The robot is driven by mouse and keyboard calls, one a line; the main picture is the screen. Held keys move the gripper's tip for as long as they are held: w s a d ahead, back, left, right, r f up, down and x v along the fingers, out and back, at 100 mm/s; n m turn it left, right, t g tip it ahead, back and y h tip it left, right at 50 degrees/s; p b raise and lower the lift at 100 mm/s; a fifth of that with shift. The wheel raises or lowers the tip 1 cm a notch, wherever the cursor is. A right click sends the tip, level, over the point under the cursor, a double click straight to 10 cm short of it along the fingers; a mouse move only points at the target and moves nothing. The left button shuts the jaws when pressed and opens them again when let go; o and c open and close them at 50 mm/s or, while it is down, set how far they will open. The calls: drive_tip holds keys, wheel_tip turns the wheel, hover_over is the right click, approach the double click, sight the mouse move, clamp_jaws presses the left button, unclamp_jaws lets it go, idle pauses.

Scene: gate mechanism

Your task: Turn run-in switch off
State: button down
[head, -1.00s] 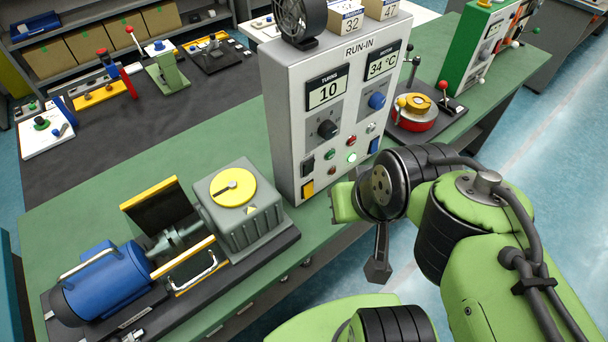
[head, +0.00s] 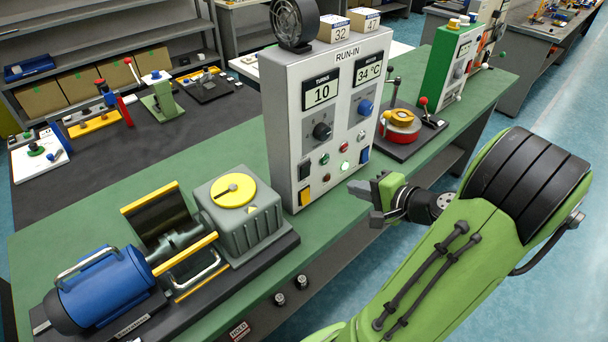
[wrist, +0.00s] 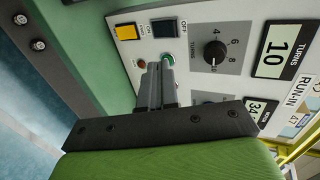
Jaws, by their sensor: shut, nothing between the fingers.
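The grey RUN-IN panel (head: 332,110) stands upright on the green bench. Its displays read TURNS 10 and 34 °C. Low on its front are a black rocker switch (head: 304,171), a yellow switch (head: 305,197) and a blue switch (head: 364,155); a small lamp (head: 345,166) glows green. My gripper (head: 354,188) is shut and empty, in front of the panel's lower part. In the wrist view its fingers (wrist: 160,68) overlap the area beside a green button (wrist: 168,58), near the black switch (wrist: 165,27) and yellow switch (wrist: 126,32). Contact cannot be told.
A black knob (head: 322,131) and a blue knob (head: 365,108) sit above the switches. Left of the panel are a grey gearbox (head: 240,215) and a blue motor (head: 105,288). A red-and-yellow device (head: 400,125) stands to the right. The floor before the bench is clear.

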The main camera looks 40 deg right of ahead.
drive_tip(key=shift+w, duration=0.1)
drive_tip(key=b, duration=0.1)
approach(308, 167)
wheel_tip(308, 167, down, 3)
drive_tip(key=w, duration=0.5)
drive_tip(key=shift+a+r, duration=0.1)
drive_tip(key=shift+w, duration=0.45)
drive_tip(key=shift+r+p, duration=0.15)
drive_tip(key=shift+p, duration=0.25)
